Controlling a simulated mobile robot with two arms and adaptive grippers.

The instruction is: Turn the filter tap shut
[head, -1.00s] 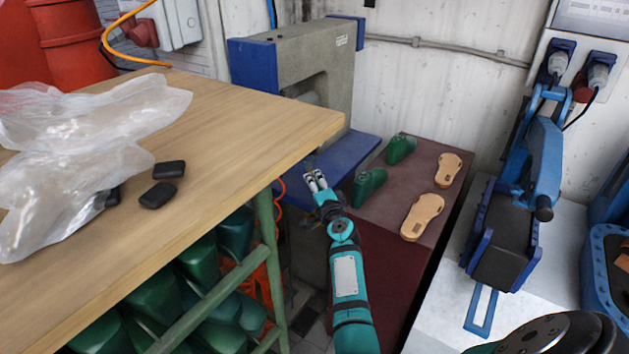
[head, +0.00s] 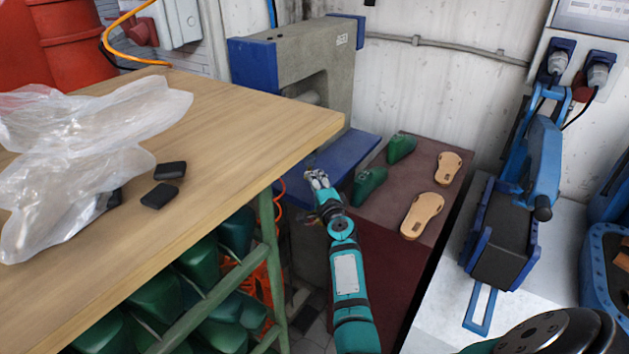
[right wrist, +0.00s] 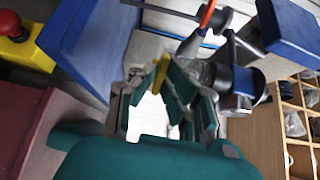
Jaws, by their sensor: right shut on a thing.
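The filter tap shows in the right wrist view as a yellow lever (right wrist: 161,74), with a grey and dark round filter body (right wrist: 236,84) to its right. My right gripper (right wrist: 157,82) has its fingertips closed around the yellow lever. In the head view my right gripper (head: 316,178) is beside the blue bed of the press, just beyond the table corner. The tap cannot be made out in that view. How far the lever is turned is hard to tell. My left gripper is not in view.
A blue and grey press (head: 300,75) stands behind my right gripper. The wooden table (head: 230,130) is close on its left. A brown-red surface (head: 400,225) with green lasts and tan soles lies to its right. Orange tubing runs near the filter.

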